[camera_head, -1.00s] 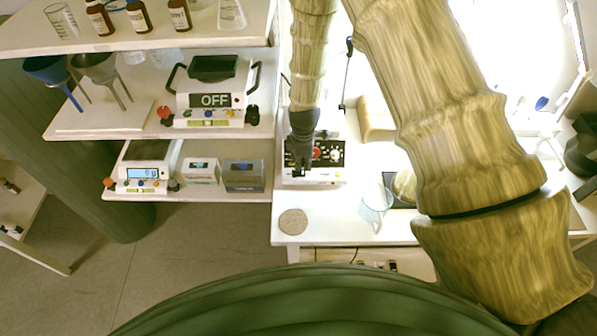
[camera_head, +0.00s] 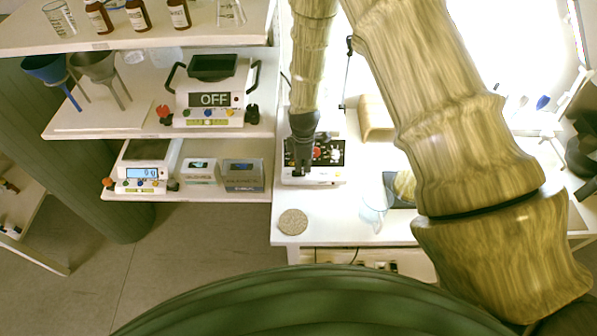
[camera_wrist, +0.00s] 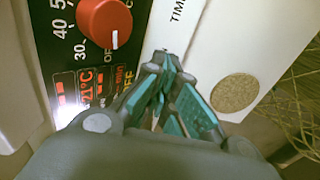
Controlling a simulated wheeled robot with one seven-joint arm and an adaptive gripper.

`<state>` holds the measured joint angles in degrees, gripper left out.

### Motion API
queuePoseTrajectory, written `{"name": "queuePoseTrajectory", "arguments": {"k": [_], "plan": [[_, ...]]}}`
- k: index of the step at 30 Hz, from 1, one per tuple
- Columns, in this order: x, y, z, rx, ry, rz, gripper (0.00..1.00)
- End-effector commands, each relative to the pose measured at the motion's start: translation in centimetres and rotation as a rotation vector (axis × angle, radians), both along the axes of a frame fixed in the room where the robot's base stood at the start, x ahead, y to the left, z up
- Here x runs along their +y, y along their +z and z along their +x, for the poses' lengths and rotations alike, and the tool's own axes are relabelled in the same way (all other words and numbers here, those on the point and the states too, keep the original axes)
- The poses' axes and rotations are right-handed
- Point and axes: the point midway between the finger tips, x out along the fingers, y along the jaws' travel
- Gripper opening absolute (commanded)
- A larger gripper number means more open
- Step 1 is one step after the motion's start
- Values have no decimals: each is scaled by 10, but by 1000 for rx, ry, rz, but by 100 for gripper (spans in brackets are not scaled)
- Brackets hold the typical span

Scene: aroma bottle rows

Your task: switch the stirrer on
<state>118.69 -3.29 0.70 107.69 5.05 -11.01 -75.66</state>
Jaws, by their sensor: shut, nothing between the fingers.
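The stirrer, a white unit (camera_head: 332,176) with a black control panel, stands on the white bench in the head view. A red knob (camera_wrist: 107,22) on its panel shows in the wrist view, with a scale and an OFF mark around it and a white pointer line. A lit red display reading about 21 °C (camera_wrist: 86,84) is beside it. My gripper (camera_wrist: 165,62) is shut and empty, its tips by the panel's edge near the lower OFF lettering. I cannot tell whether they touch the panel. In the head view my gripper (camera_head: 300,172) hides the panel's left part.
A round cork-like disc (camera_head: 293,222) lies on the bench in front. A glass beaker (camera_head: 373,205) stands to the right. Shelves at left hold a device reading OFF (camera_head: 210,100), a scale (camera_head: 145,173), two small boxes, funnels and brown bottles.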

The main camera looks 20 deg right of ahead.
Motion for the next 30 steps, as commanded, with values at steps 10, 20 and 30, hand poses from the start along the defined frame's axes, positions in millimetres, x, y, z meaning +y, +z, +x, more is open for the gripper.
{"name": "queuePoseTrajectory", "arguments": {"k": [10,20,30], "plan": [[0,-4,0,0,0,0,0],[0,-8,0,0,0,0,0],[0,-12,0,0,0,0,0]]}}
